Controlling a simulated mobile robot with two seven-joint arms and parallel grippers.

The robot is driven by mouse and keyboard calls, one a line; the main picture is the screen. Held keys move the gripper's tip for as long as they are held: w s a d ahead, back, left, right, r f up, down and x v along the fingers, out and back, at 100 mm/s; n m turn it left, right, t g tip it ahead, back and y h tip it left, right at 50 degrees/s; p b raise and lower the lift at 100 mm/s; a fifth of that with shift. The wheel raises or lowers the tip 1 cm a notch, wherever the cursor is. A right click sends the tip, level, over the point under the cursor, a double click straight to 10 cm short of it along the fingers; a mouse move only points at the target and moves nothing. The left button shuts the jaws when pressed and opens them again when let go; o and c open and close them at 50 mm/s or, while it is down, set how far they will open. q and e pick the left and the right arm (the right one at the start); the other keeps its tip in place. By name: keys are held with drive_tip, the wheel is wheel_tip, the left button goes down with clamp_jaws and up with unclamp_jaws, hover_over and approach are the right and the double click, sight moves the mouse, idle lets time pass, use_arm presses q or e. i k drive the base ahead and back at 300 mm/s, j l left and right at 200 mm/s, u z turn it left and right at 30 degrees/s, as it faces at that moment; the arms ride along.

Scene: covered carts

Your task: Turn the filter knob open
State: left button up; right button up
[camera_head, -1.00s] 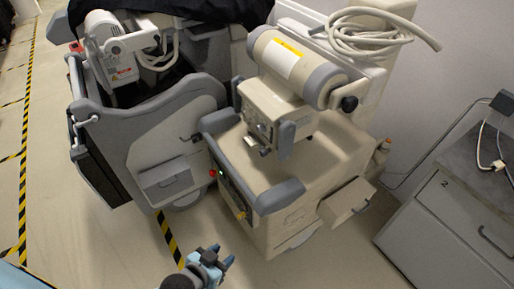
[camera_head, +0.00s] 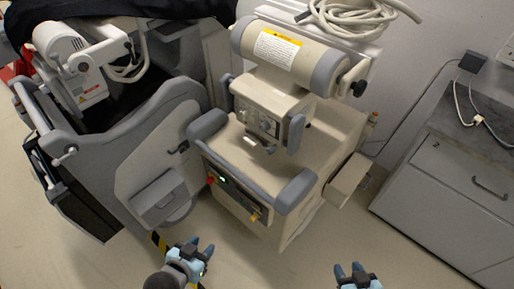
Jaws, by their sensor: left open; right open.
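A beige machine cart (camera_head: 330,150) stands in the middle, with a horizontal cylinder (camera_head: 290,55) bearing a yellow-topped label across its top. A black knob (camera_head: 359,88) sticks out near the cylinder's right end; I cannot tell whether it is the filter knob. Below the cylinder is a box-shaped head (camera_head: 268,108) with small controls on its face, too small to read. My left gripper (camera_head: 203,250) is open and empty at the bottom, in front of the cart. My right gripper (camera_head: 350,268) is open and empty at the bottom edge, right of the left one. Both are apart from the machine.
A grey cart (camera_head: 150,140) with a white device (camera_head: 75,65) stands at left, partly under a black cover. A grey drawer cabinet (camera_head: 450,190) stands at right. A coiled pale cable (camera_head: 350,18) lies on top of the machine.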

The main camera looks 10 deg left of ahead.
sight(271, 149)
drive_tip(key=j, duration=2.55)
drive_tip(key=i+z, duration=0.05)
